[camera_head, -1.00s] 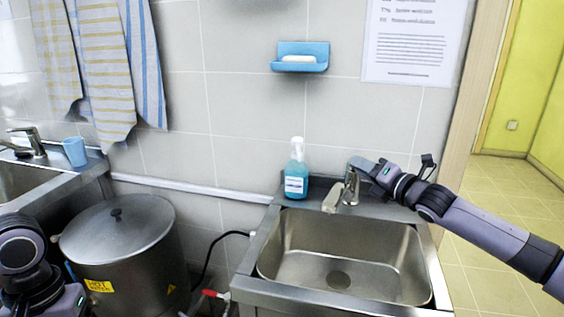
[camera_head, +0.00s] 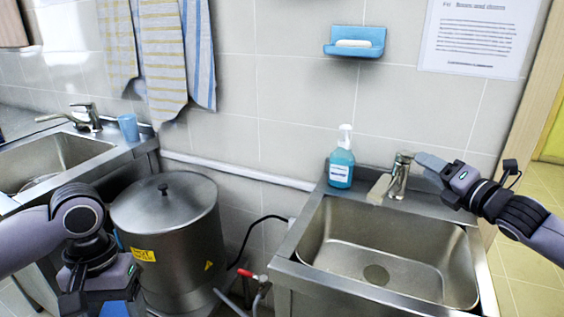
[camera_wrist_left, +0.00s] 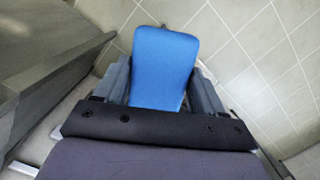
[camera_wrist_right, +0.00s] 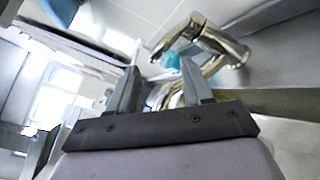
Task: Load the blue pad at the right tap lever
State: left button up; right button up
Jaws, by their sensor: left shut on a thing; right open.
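My left gripper (camera_wrist_left: 160,85) is shut on the blue pad (camera_wrist_left: 162,68), which sticks out between its fingers over the tiled floor. In the head view this gripper is low at the left, before the stockpot, and a bit of blue shows at it. The right tap (camera_head: 399,176) is a chrome mixer behind the right sink; its lever on top is hard to make out. My right gripper (camera_head: 428,163) is just right of the tap's top. In the right wrist view it is open and empty, with the tap (camera_wrist_right: 212,42) just beyond its fingers.
A lidded stockpot (camera_head: 165,235) stands between the left sink (camera_head: 50,160) and the right sink (camera_head: 385,255). A soap bottle (camera_head: 341,165) stands left of the right tap. A blue soap dish (camera_head: 355,42) hangs above. A red-handled valve (camera_head: 250,275) is beside the pot.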

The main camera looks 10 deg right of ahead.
pick_arm(q)
jog(key=shift+f+b, duration=0.75)
jog(key=shift+f, duration=0.1)
jog(key=shift+f+b, duration=0.65)
pick_arm(e)
jog(key=v, duration=0.6)
jog(key=shift+s, duration=0.3)
jog(key=shift+r, duration=0.1)
